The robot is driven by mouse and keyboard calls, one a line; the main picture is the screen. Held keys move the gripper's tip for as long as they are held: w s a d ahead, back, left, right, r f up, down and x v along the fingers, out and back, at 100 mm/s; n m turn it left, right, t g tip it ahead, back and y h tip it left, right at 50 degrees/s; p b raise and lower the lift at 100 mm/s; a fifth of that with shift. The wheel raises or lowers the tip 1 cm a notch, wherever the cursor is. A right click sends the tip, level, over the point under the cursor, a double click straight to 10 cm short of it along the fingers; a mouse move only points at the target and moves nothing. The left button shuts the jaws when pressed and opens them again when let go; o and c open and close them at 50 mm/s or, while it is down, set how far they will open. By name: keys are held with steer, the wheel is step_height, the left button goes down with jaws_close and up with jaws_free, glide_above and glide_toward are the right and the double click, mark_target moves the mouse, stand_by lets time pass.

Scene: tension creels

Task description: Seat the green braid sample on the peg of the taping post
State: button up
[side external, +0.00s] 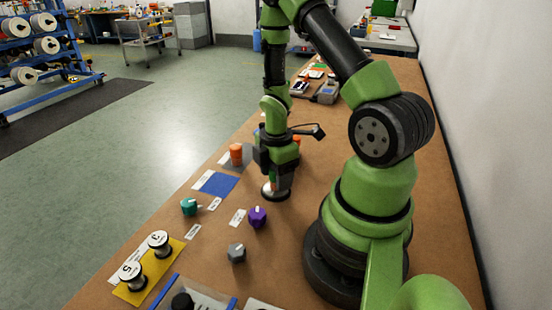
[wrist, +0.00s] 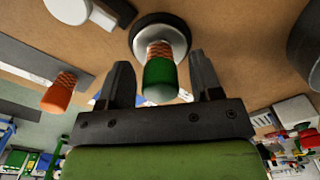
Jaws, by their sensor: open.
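The green braid sample (wrist: 160,75), a green cylinder with a copper braided end, shows in the wrist view between the two fingers of my gripper (wrist: 159,62). Its braided end meets the pale disc of a round black-based post (wrist: 178,30), which I take as the taping post. The sample looks upright on the post; its peg is hidden. My gripper is open, with a gap visible beside each finger. In the side view my gripper (side external: 275,180) points down over the round post base (side external: 276,194) and hides most of the sample.
An orange braid sample (side external: 236,154) stands on a grey strip to the left. A blue mat (side external: 217,184), a teal knob-like piece (side external: 189,206), a purple one (side external: 257,217) and a grey one (side external: 237,252) lie nearby. Spools stand on a yellow mat (side external: 174,252). Bare table lies between them.

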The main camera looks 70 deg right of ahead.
step_height(320, 180, up, 12)
steer(key=s+a+r+m+t+y, duration=0.1)
steer(key=s+a+r+m+t, duration=0.1)
steer(key=a+r+m, duration=0.5)
steer(key=s+a+r+m+t+y, duration=0.1)
steer(key=s+a+r+m+t, duration=0.2)
steer(key=a+r+m+t, duration=0.2)
steer(key=a+r+m, duration=0.2)
steer(key=a+r, duration=0.1)
steer(key=r, duration=0.1)
steer(key=shift+a+m, duration=0.4)
